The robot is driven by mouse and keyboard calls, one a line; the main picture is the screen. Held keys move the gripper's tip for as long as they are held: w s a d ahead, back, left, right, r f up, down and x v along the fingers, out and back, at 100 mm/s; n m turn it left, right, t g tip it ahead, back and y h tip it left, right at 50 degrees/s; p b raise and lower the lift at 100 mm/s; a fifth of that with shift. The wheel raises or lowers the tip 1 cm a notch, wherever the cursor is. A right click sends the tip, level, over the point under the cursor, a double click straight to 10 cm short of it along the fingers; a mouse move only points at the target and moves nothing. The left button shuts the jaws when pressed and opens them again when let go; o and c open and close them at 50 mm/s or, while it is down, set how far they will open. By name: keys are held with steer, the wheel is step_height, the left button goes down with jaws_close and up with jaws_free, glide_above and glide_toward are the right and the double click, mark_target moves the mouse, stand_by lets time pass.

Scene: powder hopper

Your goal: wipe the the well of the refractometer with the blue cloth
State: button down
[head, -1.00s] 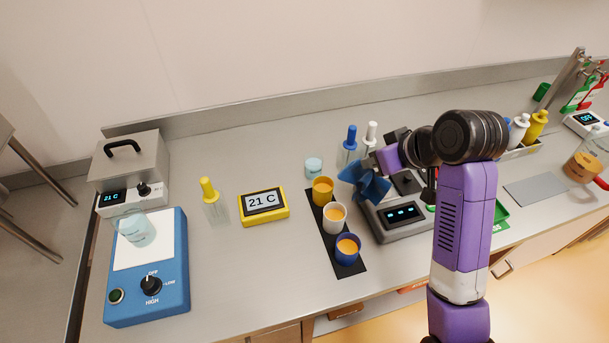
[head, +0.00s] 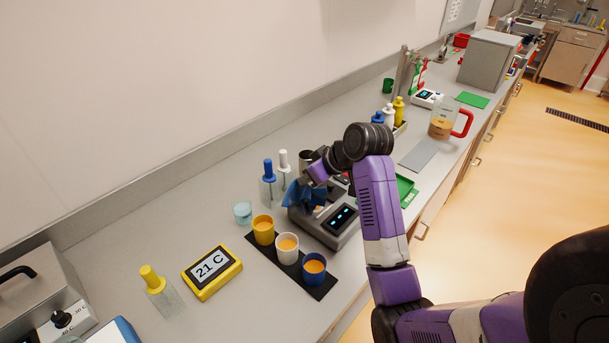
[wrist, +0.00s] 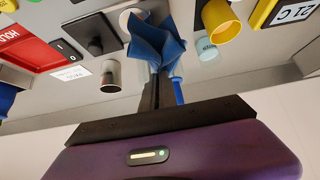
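The refractometer (head: 343,219) is a grey box with a dark lit display, standing on the bench right of the cups. My gripper (head: 309,183) is shut on the blue cloth (head: 296,197), at the refractometer's left end. In the wrist view the crumpled cloth (wrist: 156,42) hangs from the fingertips (wrist: 153,72). A pale round rim (wrist: 130,18) shows partly behind the cloth; I cannot tell for sure that it is the well. Whether the cloth touches the well is also unclear.
Yellow, white and blue cups (head: 287,248) of orange powder stand on a black mat close to the left. Blue- and white-capped dropper bottles (head: 268,185) and a small beaker (head: 242,212) stand close behind. A yellow 21 C display (head: 211,271) lies further left.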

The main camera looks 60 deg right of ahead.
steer(key=b, duration=0.3)
glide_above(301, 204)
steer(key=s, duration=0.2)
steer(key=f, duration=0.6)
steer(key=shift+s+a+f, duration=0.1)
steer(key=shift+a+f, duration=0.15)
steer(key=c, duration=2.1)
jaws_free()
steer(key=o, duration=1.5)
steer(key=shift+f+b, duration=0.3)
steer(key=shift+f, duration=0.8)
jaws_close()
